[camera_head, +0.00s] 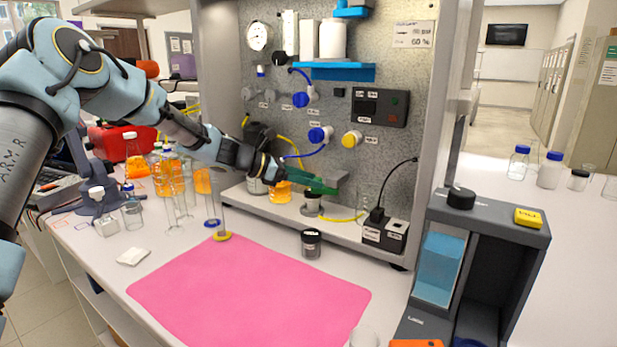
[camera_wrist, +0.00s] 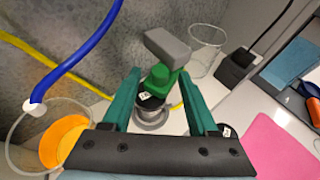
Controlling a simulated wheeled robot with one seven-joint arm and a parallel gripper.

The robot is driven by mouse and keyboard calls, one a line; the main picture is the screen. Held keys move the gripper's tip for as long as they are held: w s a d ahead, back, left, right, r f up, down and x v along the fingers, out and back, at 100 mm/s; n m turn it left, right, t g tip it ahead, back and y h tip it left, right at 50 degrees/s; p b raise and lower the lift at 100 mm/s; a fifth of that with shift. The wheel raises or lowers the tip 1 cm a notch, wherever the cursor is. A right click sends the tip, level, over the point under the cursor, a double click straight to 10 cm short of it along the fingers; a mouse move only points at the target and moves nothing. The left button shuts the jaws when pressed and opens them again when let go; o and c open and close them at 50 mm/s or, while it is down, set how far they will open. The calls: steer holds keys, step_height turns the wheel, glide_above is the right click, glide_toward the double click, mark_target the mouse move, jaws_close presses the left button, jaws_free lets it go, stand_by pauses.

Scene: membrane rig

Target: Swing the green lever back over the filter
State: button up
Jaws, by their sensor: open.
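The green lever (camera_wrist: 161,78) shows in the wrist view between my fingers, with a grey block (camera_wrist: 168,46) at its far end. The lever stands over a round grey fitting with a dark top (camera_wrist: 151,116), which seems to be the filter. My gripper (camera_wrist: 160,73) is open, with one green finger on each side of the lever; whether either finger touches it I cannot tell. In the head view my gripper (camera_head: 322,187) is in front of the panel, the grey block shows beside it, and the filter fitting (camera_head: 312,204) stands below on the rig's ledge.
A beaker of orange liquid (camera_wrist: 65,140) stands left of my gripper. An empty glass beaker (camera_wrist: 206,50) is behind the lever to the right. A blue tube (camera_wrist: 80,52) and a yellow tube (camera_wrist: 30,50) run close by. A pink mat (camera_head: 250,293) lies clear in front.

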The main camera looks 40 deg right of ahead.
steer(key=shift+c, duration=0.3)
jaws_close()
stand_by(0.3)
